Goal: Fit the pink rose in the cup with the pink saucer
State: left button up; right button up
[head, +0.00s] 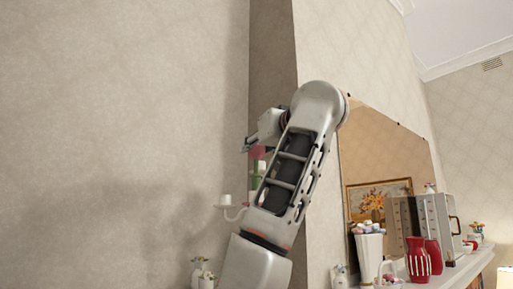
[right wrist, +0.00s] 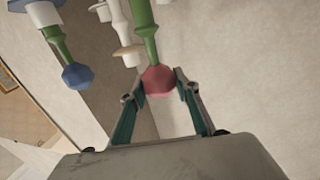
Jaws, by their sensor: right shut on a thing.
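The pink rose (right wrist: 158,80) is a faceted pink ball on a green stem (right wrist: 145,32). My right gripper (right wrist: 160,86) has its fingers on either side of the ball and is shut on it. In the head view the rose (head: 258,152) shows beside my right gripper (head: 247,147), partly hidden by my arm. White cups on a wall holder (head: 234,208) are near it; one white cup (head: 225,199) looks empty. I cannot make out the pink saucer, nor whether the stem is inside a cup. My left gripper is not in view.
A blue rose (right wrist: 76,76) on a green stem stands close by in the right wrist view. A wall corner is behind my arm. At the right, a mantel (head: 470,268) carries a red vase (head: 417,260), a white vase (head: 369,252) and a case (head: 438,222).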

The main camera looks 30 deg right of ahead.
jog(key=shift+f+b, duration=0.65)
jog(key=shift+f, duration=0.5)
jog(key=o, duration=1.2)
jog(key=shift+r, duration=0.1)
notch_tip(320, 180, up, 10)
